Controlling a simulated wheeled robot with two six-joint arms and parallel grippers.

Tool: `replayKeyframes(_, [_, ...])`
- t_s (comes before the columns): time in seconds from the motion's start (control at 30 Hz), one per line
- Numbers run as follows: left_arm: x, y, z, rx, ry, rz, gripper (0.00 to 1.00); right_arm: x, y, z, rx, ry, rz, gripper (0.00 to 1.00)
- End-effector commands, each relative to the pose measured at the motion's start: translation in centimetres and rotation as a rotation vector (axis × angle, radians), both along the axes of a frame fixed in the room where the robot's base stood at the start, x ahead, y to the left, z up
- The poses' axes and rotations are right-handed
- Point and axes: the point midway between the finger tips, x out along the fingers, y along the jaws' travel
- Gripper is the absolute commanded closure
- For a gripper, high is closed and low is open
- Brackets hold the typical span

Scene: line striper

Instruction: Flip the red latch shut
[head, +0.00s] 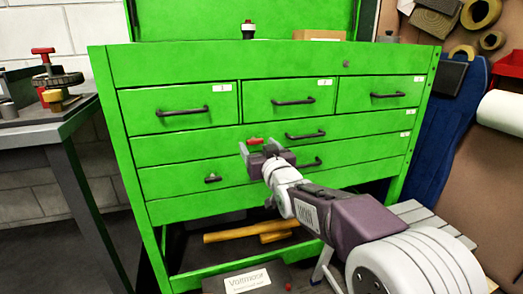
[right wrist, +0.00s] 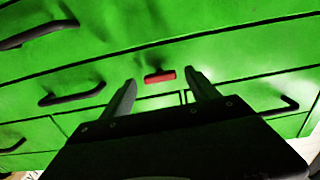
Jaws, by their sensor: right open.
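The small red latch (head: 255,141) is on the front of the green tool cabinet (head: 122,66), on the long drawer fronts below the row of small drawers. In the right wrist view the red latch (right wrist: 160,76) shows as a short, nearly horizontal red bar. My right gripper (head: 258,150) is open and empty just in front of the latch. In the right wrist view the right gripper's fingertips (right wrist: 162,80) appear on either side of the latch, with gaps on both sides. I cannot tell whether they touch the cabinet. My left gripper is not in view.
Black drawer handles (head: 183,111) stick out around the latch, one (head: 305,136) close on the right. A yellow-handled hammer (head: 232,236) and a labelled case (head: 248,283) lie below the cabinet. A workbench (head: 60,125) with a vise stands at left.

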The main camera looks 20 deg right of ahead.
Motion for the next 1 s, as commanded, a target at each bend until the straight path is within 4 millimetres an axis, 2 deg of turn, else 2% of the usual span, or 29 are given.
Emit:
replayKeyframes(0.2, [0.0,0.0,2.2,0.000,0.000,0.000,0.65,-4.6,-0.2,0.6,0.000,0.000,-0.001,0.31])
replayKeyframes(0.4, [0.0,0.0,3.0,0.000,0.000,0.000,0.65,-7.5,-0.3,0.2,-0.001,0.001,-0.001,0.31])
replayKeyframes(0.87, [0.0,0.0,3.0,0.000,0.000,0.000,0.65,-7.9,-0.3,0.1,-0.001,0.000,0.000,0.31])
replayKeyframes(0.93, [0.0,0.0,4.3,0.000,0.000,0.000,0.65,-7.8,-0.2,1.2,-0.001,0.003,0.002,0.31])
replayKeyframes(1.0, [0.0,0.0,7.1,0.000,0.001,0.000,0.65,-7.5,0.0,2.5,0.000,0.036,0.006,0.31])
